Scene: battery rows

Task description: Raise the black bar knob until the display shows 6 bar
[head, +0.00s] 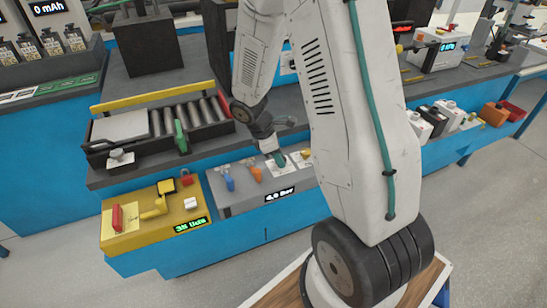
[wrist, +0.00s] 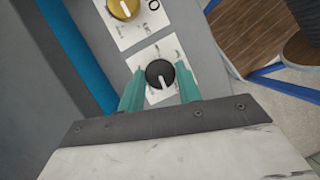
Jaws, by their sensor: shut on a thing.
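The black bar knob (wrist: 159,74) is round with a white pointer line and sits on a white printed plate in the wrist view. My gripper (wrist: 159,84) has its two teal fingers on either side of the knob, shut on it. In the head view my gripper (head: 279,160) is down at the grey panel (head: 230,205), and the knob is hidden there. The display (head: 280,195) on the panel's front seems to read 4.0 bar.
A yellow-brass knob (wrist: 124,8) on its own plate is close by in the wrist view. Blue (head: 229,183) and orange (head: 256,174) knobs stand left of my gripper. A yellow panel (head: 152,215) lies further left, and a roller tray (head: 160,130) behind.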

